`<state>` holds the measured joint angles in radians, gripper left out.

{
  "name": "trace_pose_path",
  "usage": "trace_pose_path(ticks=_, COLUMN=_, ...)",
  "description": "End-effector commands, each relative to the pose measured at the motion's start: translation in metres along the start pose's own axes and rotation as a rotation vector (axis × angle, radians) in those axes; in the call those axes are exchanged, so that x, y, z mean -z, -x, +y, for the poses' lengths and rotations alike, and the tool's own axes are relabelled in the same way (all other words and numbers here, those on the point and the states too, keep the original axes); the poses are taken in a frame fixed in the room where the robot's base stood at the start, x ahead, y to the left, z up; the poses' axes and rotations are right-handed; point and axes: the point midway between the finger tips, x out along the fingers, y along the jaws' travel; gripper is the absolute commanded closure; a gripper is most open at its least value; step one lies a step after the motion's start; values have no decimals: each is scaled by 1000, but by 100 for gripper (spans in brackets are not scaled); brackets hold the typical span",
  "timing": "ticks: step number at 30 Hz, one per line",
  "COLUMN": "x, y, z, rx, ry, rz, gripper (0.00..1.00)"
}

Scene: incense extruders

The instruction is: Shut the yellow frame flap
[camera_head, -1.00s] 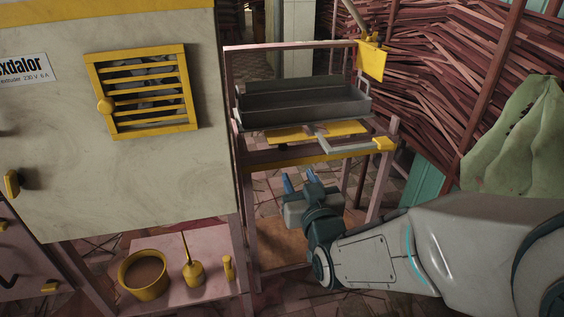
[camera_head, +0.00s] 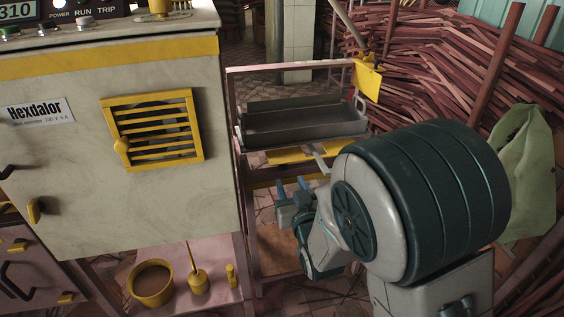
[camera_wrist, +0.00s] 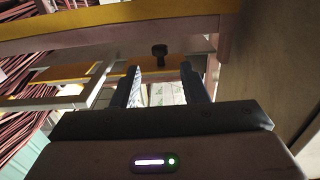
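The yellow-framed louvred flap (camera_head: 154,130) is on the front of the pale machine cabinet in the head view. It has slanted yellow slats and a round yellow knob at its left edge. I cannot tell whether it stands slightly ajar. My gripper (camera_head: 292,187) is low and to the right of the cabinet, in front of the pink stand, well apart from the flap. In the wrist view my gripper (camera_wrist: 162,85) has its two dark fingers spread with nothing held between them. The flap is not recognisable in the wrist view.
The pink stand (camera_head: 231,110) holds a grey metal tray (camera_head: 305,125), with a yellow plate below it. A yellow pot (camera_head: 153,289) is on the cabinet's lower shelf. In the wrist view a black knob (camera_wrist: 159,50) hangs under a yellow-edged beam (camera_wrist: 110,17). Stacked sticks (camera_head: 440,60) fill the back right.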

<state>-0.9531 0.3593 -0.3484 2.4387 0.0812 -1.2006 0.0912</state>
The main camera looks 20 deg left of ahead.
Motion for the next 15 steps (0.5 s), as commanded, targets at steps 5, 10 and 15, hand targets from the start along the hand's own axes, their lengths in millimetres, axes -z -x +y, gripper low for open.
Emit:
trace_pose_path(ticks=5, x=-3, y=-36, z=0, rx=1, ry=2, rz=1, gripper=60)
trace_pose_path(ticks=10, x=-3, y=-63, z=0, rx=1, ry=1, rz=0, gripper=60)
trace_pose_path(ticks=15, x=-2, y=-79, z=-1, rx=1, ry=1, rz=0, gripper=60)
